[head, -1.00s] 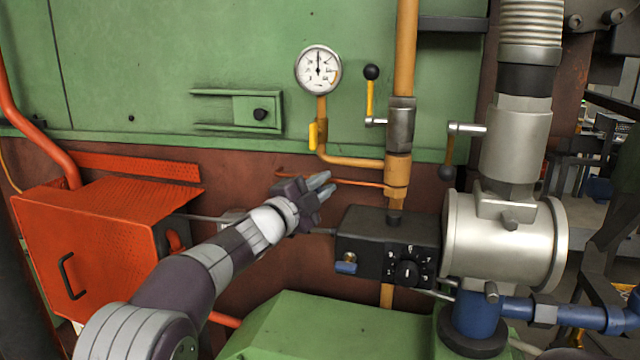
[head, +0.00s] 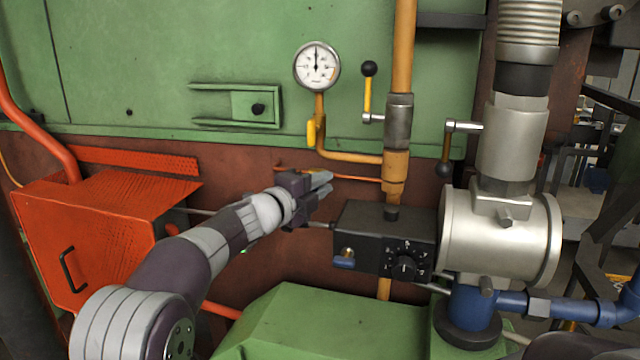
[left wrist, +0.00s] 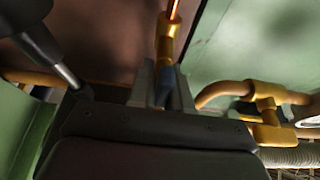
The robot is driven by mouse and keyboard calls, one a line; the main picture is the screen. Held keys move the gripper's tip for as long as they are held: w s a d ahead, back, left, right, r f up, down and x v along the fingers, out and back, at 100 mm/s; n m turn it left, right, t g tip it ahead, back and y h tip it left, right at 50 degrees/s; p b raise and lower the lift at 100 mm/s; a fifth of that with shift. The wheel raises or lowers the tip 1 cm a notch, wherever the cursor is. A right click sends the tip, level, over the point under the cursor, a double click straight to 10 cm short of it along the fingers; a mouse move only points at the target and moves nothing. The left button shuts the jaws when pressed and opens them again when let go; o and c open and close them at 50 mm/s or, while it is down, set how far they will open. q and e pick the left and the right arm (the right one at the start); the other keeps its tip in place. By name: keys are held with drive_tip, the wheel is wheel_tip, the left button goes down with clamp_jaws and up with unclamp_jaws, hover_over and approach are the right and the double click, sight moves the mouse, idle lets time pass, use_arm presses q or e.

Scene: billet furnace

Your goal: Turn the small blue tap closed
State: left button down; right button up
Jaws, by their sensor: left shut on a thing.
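My left gripper (head: 322,181) is in front of the brown wall, at the thin copper line below the pressure gauge. Its two fingers point right in the head view. In the left wrist view its fingers (left wrist: 163,90) are shut on a dark blue piece, which I take as the small blue tap (left wrist: 167,97). A brass fitting and the copper pipe (left wrist: 174,12) lie just beyond it. In the head view the gripper hides this tap, so its handle angle cannot be told. My right gripper is not in view.
A black box (head: 360,230) with a dial and a small blue lever (head: 344,262) is just below right of the gripper. The gauge (head: 317,66), its yellow handle (head: 312,133) and an orange pipe (head: 405,45) are above. An orange box (head: 90,230) stands left.

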use_arm(q)
drive_tip(key=shift+f, duration=0.15)
drive_tip(key=c, duration=1.2)
unclamp_jaws()
drive_tip(key=shift+o, duration=0.2)
drive_tip(key=shift+s, duration=0.1)
drive_tip(key=shift+s+a, duration=0.15)
drive_tip(key=b+v, duration=0.4)
drive_tip(key=v, duration=0.8)
drive_tip(key=shift+s, duration=0.1)
